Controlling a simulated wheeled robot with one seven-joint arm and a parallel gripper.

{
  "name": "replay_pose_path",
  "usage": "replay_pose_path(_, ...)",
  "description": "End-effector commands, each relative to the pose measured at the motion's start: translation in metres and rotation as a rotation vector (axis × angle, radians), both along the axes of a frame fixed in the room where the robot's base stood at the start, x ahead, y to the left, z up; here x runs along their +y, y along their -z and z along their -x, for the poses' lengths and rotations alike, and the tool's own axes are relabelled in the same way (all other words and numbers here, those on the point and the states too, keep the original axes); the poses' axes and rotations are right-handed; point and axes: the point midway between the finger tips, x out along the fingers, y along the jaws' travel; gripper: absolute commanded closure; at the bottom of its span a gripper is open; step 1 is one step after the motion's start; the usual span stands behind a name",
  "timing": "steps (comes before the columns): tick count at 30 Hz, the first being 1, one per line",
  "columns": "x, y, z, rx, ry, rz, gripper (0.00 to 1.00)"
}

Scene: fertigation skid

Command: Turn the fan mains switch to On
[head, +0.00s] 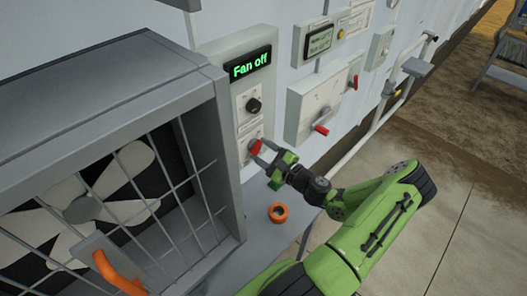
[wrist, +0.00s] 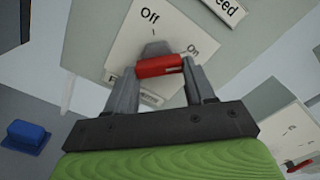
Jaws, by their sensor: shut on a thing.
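The fan mains switch has a red handle (head: 256,147) on the lower plate of the grey control panel (head: 206,45), below a black knob (head: 253,105). The green display (head: 250,64) reads "Fan off". In the wrist view the red handle (wrist: 160,66) lies nearly level across a white plate (wrist: 185,40) marked "Off" at the top and "On" to the right. My gripper (head: 262,151) is shut on the red handle, with one finger at each end of it in the wrist view (wrist: 163,82). The switch's base is partly hidden behind the handle.
A caged fan (head: 85,205) stands close on the left. An orange ring (head: 278,212) lies on the grey shelf below the panel. A box with red levers (head: 318,105) is to the right, beside a pipe rail (head: 385,115). A blue block (wrist: 26,132) shows at left in the wrist view.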

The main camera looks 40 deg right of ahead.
Motion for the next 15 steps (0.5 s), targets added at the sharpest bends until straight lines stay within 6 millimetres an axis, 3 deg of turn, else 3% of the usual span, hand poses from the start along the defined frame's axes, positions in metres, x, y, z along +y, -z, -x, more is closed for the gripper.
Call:
replay_pose_path(1, 0.0006, 0.0006, 0.0000, 0.002, -0.001, -0.004, 0.77)
replay_pose_path(2, 0.0006, 0.0006, 0.0000, 0.001, -0.001, -0.003, 0.43)
replay_pose_path(6, 0.0005, 0.0005, 0.0000, 0.001, -0.001, -0.002, 0.22)
replay_pose_path(15, -0.0002, 0.0003, 0.0021, 0.001, 0.001, -0.001, 0.21)
